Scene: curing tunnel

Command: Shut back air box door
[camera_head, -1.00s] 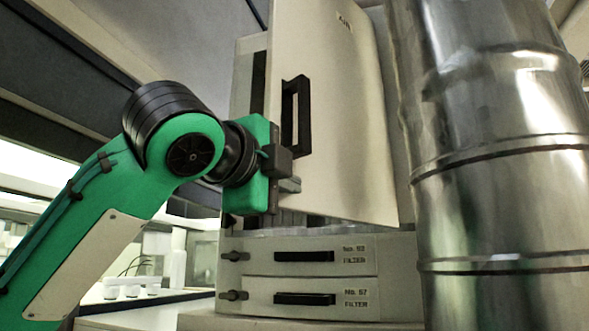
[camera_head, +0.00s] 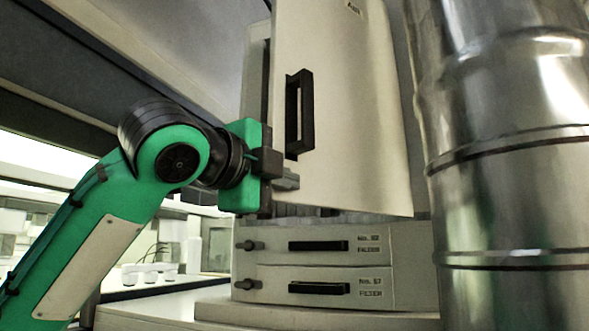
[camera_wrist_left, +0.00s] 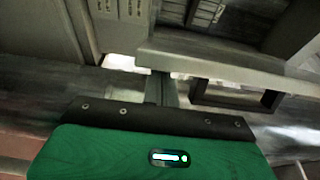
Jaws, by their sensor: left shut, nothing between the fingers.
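The air box door (camera_head: 352,110) is a pale panel with a black handle (camera_head: 300,113) near its left edge. It stands ajar, with a dark gap and the box interior showing behind and below it. My left gripper (camera_head: 288,178) is shut and empty. It is at the door's lower left edge, below the handle; whether it touches the door I cannot tell. In the left wrist view the closed fingers (camera_wrist_left: 161,88) point at the pale door edge (camera_wrist_left: 215,62), with the dark handle (camera_wrist_left: 235,97) to their right. My right gripper is not in view.
Two filter drawers, the upper (camera_head: 318,246) and lower (camera_head: 320,287), sit shut below the door, with small knobs at their left. A large shiny metal duct (camera_head: 500,180) stands close on the right. White containers (camera_head: 150,272) stand on a bench at the lower left.

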